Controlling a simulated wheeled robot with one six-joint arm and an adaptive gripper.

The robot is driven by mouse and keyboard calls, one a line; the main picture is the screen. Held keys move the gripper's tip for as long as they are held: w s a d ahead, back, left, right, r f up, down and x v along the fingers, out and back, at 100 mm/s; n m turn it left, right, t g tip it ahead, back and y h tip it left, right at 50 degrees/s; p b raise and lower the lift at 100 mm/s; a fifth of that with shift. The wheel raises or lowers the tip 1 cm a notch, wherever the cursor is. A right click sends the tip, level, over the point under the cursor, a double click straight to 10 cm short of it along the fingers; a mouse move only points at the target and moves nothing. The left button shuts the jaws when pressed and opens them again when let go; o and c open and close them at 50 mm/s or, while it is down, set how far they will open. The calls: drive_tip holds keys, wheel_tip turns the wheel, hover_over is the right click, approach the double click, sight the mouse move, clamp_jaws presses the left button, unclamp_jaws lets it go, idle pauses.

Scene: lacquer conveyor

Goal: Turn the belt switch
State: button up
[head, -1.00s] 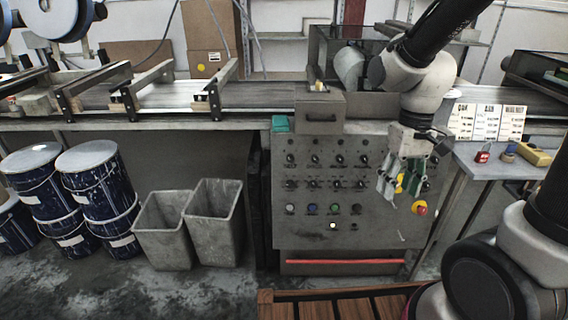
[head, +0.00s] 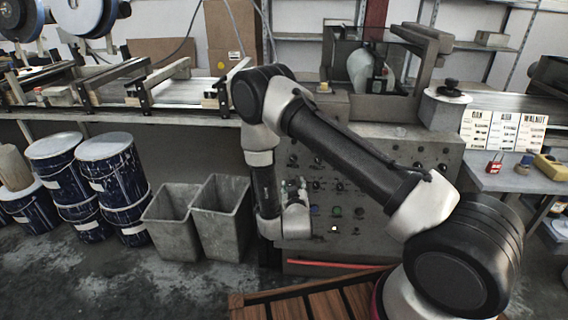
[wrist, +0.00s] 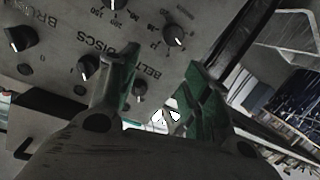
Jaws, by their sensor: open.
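The grey control panel (head: 345,225) shows behind my arm in the head view. In the wrist view its face (wrist: 60,35) fills the upper left, tilted, with printed labels. The belt switch (wrist: 139,88) is a small dark knob beside the "BELT" label, partly hidden by the left finger. My gripper (wrist: 160,72) is open, its green-padded fingers apart in front of the panel; the switch shows close to the left finger, and contact cannot be told. In the head view my gripper (head: 293,192) is at the panel's left side.
A discs knob (wrist: 88,66) and a brush knob (wrist: 20,38) sit left of the belt switch; a dial (wrist: 173,36) sits above. Grey bins (head: 222,222) stand left of the panel. A slatted wooden platform (head: 300,300) lies in front. Blue drums (head: 110,170) stand farther left.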

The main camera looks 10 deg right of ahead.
sight(293, 161)
drive_tip(key=w+r, duration=0.1)
drive_tip(key=w, duration=0.1)
drive_tip(key=w+d+r+t, duration=0.1)
drive_tip(key=w+r, duration=0.1)
drive_tip(key=w, duration=0.1)
drive_tip(key=w+r+t, duration=0.1)
drive_tip(key=w+r, duration=0.1)
drive_tip(key=w, duration=0.1)
drive_tip(key=shift+w+d+r, duration=0.1)
drive_tip(key=shift+d+r, duration=0.15)
drive_tip(key=shift+d, duration=0.05)
drive_tip(key=shift+c, duration=0.4)
drive_tip(key=c, duration=1)
